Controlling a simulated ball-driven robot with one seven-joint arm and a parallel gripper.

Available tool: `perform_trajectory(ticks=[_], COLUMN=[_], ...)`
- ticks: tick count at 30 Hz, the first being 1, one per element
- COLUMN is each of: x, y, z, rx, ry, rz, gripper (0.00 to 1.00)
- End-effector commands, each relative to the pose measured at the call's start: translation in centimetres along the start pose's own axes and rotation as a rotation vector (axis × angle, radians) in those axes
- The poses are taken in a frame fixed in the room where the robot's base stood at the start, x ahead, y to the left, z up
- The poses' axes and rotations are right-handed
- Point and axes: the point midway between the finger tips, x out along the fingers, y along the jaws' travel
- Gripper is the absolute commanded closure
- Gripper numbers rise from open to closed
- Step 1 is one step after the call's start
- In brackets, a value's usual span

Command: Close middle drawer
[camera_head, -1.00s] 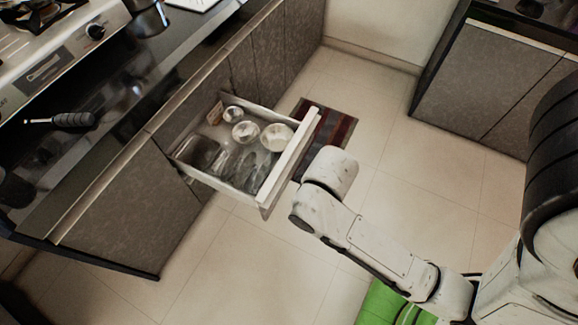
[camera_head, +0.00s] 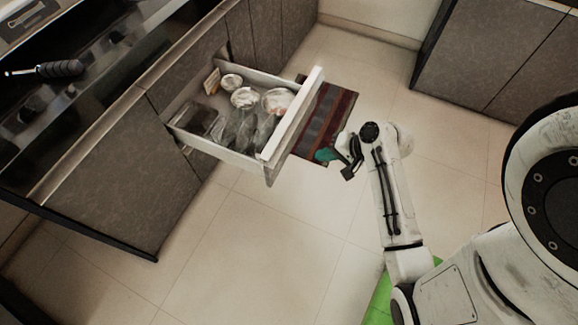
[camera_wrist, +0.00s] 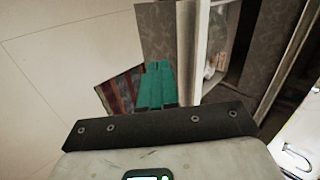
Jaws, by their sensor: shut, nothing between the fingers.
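The drawer (camera_head: 215,150) stands pulled out from the grey cabinet, with its pale front edge (camera_head: 293,115) facing right. Glass and metal bowls and other small things lie inside it. My gripper (camera_head: 326,155) is to the right of the drawer front, outside the drawer, with a small gap showing in the head view. In the wrist view the teal fingers (camera_wrist: 158,85) are together and empty. The drawer's grey front panel (camera_wrist: 160,30) is just beyond them there. I cannot tell whether they touch it.
A striped mat (camera_head: 328,115) lies on the tiled floor beyond the drawer. Another cabinet (camera_head: 490,55) stands at the upper right.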

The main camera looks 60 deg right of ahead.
Motion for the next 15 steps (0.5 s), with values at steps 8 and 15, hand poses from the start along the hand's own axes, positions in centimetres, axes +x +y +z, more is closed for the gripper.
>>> perform_trajectory(ticks=[8, 15], x=[1.0, 5.4], y=[0.7, 0.6], z=[-1.6, -1.7], rx=[0.084, 0.081], ry=[0.039, 0.036], rz=[-0.052, -0.049], gripper=[1.0, 1.0])
